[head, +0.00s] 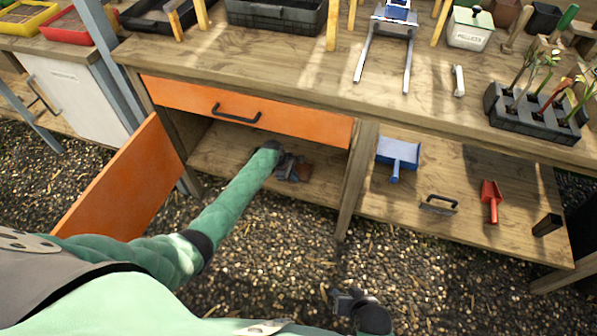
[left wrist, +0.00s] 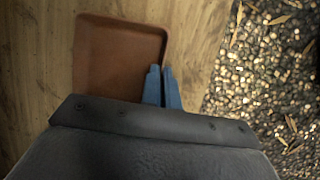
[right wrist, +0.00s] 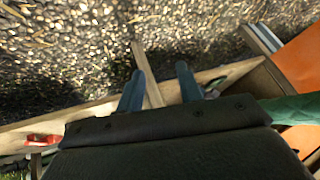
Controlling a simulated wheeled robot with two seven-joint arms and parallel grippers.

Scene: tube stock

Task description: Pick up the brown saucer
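The brown saucer (head: 305,173) is a square, shallow, rimmed dish over the lower shelf, behind the open orange door. In the left wrist view the saucer (left wrist: 120,55) lies left of and under my left fingers, its near part hidden by the gripper body. My left gripper (head: 288,170) has its blue fingers (left wrist: 162,86) close together with the saucer's right rim between them. I cannot tell whether the saucer is clear of the shelf. My right gripper (head: 342,300) is low over the gravel, its fingers (right wrist: 158,88) apart and empty.
The orange door (head: 125,190) stands open at left, and the orange drawer (head: 245,108) is above my left arm. A wooden post (head: 354,180) is right of the gripper. A blue dustpan (head: 398,155) and red scoop (head: 491,200) lie on the right shelf (head: 460,225).

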